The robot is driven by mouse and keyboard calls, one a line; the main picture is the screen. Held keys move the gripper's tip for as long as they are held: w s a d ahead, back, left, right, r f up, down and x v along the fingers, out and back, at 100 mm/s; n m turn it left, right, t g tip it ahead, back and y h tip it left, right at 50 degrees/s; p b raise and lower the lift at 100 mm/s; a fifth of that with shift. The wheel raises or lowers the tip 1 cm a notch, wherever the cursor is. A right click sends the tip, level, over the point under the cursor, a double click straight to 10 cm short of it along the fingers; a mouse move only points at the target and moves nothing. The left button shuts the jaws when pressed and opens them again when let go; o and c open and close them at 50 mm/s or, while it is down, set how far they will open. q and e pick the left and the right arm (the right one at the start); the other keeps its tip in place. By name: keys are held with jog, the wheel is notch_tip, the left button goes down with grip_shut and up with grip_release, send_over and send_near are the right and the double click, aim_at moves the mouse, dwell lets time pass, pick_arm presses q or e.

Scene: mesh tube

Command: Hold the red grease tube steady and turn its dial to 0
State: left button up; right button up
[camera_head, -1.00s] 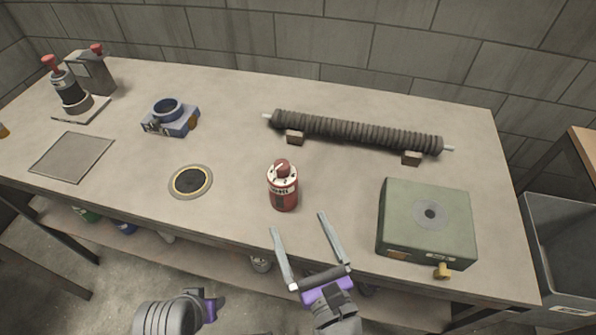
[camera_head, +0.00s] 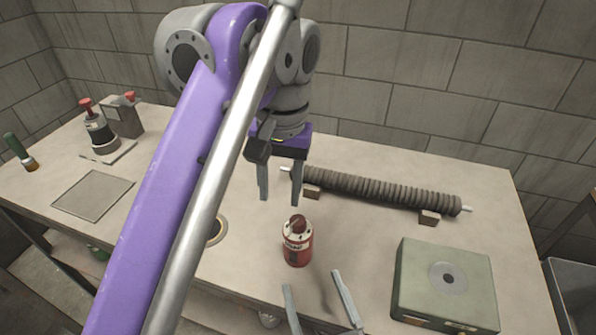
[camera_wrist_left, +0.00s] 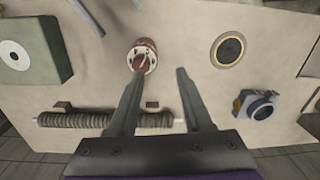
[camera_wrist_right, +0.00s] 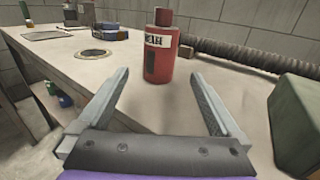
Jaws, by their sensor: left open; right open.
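The red grease tube (camera_head: 298,247) stands upright on the bench, with a pale dial ring and a dark red knob on top. Its dial markings are too small to read. My left gripper (camera_head: 281,201) is open and empty, pointing down above and just behind the tube. In the left wrist view the tube (camera_wrist_left: 142,56) shows beyond the left-hand fingertip. My right gripper (camera_head: 313,283) is open at the bench's front edge, in front of the tube. In the right wrist view the tube (camera_wrist_right: 161,52) stands between and beyond the open fingers, not touching them.
A ribbed dark roll (camera_head: 385,192) lies on small blocks behind the tube. A green box (camera_head: 445,285) stands to the right. My left arm hides part of the bench; the blue fixture (camera_wrist_left: 258,105) and a round dark disc (camera_wrist_left: 228,49) show in the left wrist view.

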aim_at(297, 242)
jog(key=shift+w, duration=0.1)
jog(key=x, duration=1)
jog(key=shift+w+a, duration=0.1)
jog(key=shift+w, duration=0.2)
pick_arm(q)
jog(key=shift+h, duration=0.3)
jog(key=d+r, duration=0.3)
jog(key=shift+r, duration=0.2)
pick_arm(e)
jog(key=c, duration=1.5)
